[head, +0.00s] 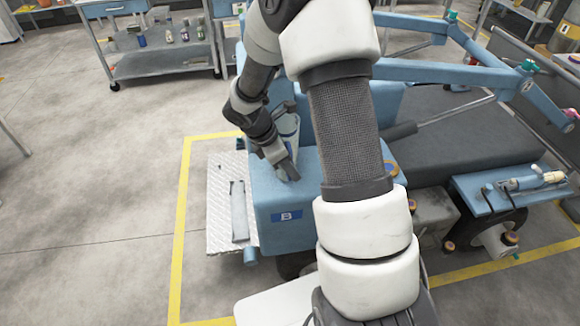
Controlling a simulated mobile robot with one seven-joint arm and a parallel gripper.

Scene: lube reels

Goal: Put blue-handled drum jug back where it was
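My gripper (287,170) is over the top of the blue box-shaped housing marked B (310,215), pointing down and to the right. A pale, jug-like object (288,125) with blue edging shows just behind my gripper and wrist. It is mostly hidden by the arm, so I cannot tell whether it is the blue-handled drum jug, or whether my gripper touches it. The gap between the fingers is not clear at this size.
A tread-plate step (222,215) juts from the housing's left side. Blue lift arms (450,75) span above the grey deck (440,125) at right. A trolley with bottles (160,65) stands at back left. The floor (90,190) at left is clear.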

